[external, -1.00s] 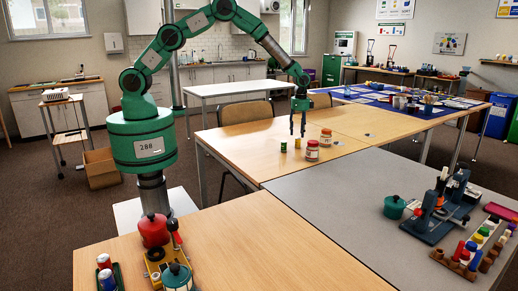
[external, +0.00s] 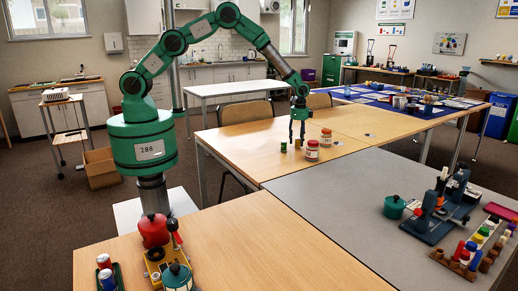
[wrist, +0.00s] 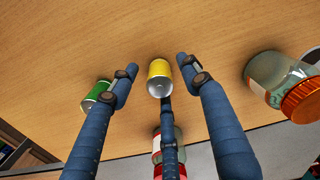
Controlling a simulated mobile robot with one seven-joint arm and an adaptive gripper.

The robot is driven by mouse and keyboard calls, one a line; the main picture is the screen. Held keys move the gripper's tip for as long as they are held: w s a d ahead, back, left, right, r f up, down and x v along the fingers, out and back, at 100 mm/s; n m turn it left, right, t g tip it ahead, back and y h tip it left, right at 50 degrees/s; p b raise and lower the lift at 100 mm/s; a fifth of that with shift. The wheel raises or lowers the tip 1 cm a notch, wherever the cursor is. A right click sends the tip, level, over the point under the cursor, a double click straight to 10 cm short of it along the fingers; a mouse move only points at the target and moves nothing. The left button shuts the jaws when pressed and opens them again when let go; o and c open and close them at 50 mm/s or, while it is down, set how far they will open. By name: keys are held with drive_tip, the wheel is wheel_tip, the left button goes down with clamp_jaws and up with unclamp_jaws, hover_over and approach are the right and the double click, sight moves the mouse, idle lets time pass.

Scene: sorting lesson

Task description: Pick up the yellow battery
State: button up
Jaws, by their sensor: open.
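The yellow battery (wrist: 159,70) stands on the wooden table (wrist: 50,45), between the spread fingers of my gripper (wrist: 154,70) in the wrist view. The gripper is open, and I cannot tell whether a finger touches the battery. In the external view my gripper (external: 297,142) points down over the far table, and its fingers partly hide the yellow battery (external: 297,145). A green battery (wrist: 97,95) is left of the yellow one, beside and partly behind the left finger; it also shows in the external view (external: 283,146).
A jar with an orange lid (wrist: 272,75) is to the right in the wrist view. Another jar (wrist: 158,148) is partly hidden behind the lower finger. In the external view a red-and-white jar (external: 312,151) stands close right of the gripper. The table left of the batteries is clear.

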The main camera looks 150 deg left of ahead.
idle(0.4)
clamp_jaws()
drive_tip(key=shift+r, duration=0.2)
drive_tip(key=shift+r, duration=0.6)
wheel_tip(320, 180, up, 2)
drive_tip(key=shift+p, duration=0.55)
drive_tip(key=s+d+p, duration=0.1)
drive_tip(key=s+d, duration=0.2)
drive_tip(key=d, duration=0.4)
drive_tip(key=s+d+r+p, duration=0.1)
drive_tip(key=s+d, duration=0.3)
drive_tip(key=d, duration=0.3)
drive_tip(key=shift+d+r, duration=0.15)
drive_tip(key=shift+r, duration=0.1)
